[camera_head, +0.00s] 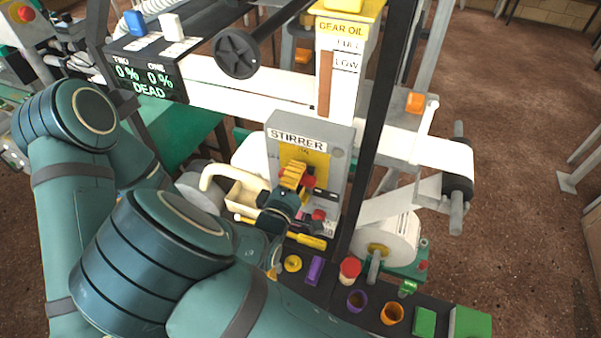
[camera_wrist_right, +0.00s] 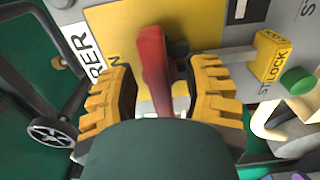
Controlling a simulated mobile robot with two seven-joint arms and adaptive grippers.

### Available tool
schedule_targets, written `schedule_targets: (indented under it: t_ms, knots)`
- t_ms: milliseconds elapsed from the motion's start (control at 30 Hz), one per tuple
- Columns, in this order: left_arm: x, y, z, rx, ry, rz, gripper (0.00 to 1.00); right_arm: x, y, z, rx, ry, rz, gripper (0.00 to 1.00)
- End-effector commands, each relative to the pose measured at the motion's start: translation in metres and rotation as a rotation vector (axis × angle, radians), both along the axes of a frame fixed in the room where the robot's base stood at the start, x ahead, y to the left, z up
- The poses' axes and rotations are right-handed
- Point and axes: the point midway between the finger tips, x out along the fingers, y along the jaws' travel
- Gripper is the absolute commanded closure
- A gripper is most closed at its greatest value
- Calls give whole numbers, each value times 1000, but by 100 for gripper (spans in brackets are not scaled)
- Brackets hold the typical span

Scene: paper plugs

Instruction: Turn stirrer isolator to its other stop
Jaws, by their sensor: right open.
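The stirrer isolator is a grey box (camera_head: 338,135) labelled STIRRER with a yellow plate (camera_head: 318,158) on its front. Its red handle shows in the right wrist view (camera_wrist_right: 152,65), and a small part shows beside my fingers in the head view (camera_head: 310,182). My right gripper (camera_head: 294,177) is at the front of the box. In the right wrist view my right gripper (camera_wrist_right: 162,88) is open, with one yellow finger on each side of the handle and gaps visible. The handle's lower end is hidden behind my wrist. My left gripper is not in view.
A yellow LOCK block (camera_wrist_right: 271,57) is close beside the plate. A cream hooked handle (camera_head: 222,172) is left of the box. A dark shelf (camera_head: 335,312) with coloured pieces lies below. A black post (camera_head: 376,125) rises right of the box.

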Motion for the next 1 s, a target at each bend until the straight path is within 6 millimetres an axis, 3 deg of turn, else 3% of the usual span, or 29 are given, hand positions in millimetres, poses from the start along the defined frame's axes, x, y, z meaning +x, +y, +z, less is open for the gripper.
schedule_targets:
  t_ms: [233,267,300,400,1000]
  knots:
    - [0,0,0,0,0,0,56,0,0,0,0,0,0,52]
    - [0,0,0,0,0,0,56,0,0,0,0,0,0,56]
    - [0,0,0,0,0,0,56,0,0,0,0,0,0,70]
    - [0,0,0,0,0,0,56,0,0,0,0,0,0,100]
    - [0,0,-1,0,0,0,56,1,-1,1,40,-19,-2,100]
